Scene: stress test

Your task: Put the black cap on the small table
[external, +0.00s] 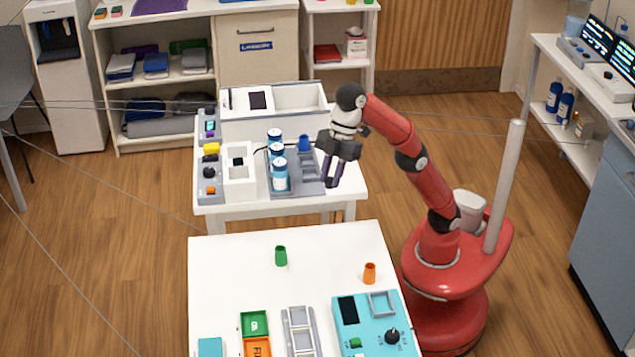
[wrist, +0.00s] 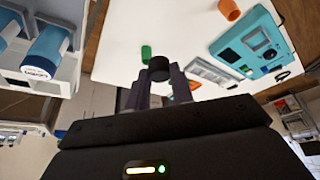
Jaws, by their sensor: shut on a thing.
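The black cap (wrist: 158,63) is a short dark cylinder between my fingertips in the wrist view. My gripper (wrist: 158,82) is shut on it. In the external view my gripper (external: 331,183) points down over the right side of the farther white table (external: 347,192); the cap cannot be told from the dark fingers there. A nearer white table (external: 220,275) stands in front, and its top also shows in the wrist view (wrist: 195,35). I cannot tell which table is the small one.
The farther table holds several blue-and-white cans (external: 280,178) on a grey tray (external: 290,192) and a white bin (external: 260,128). The nearer table holds a green cup (external: 281,256), an orange cup (external: 369,273) and a teal box (external: 365,327). Its back left is clear.

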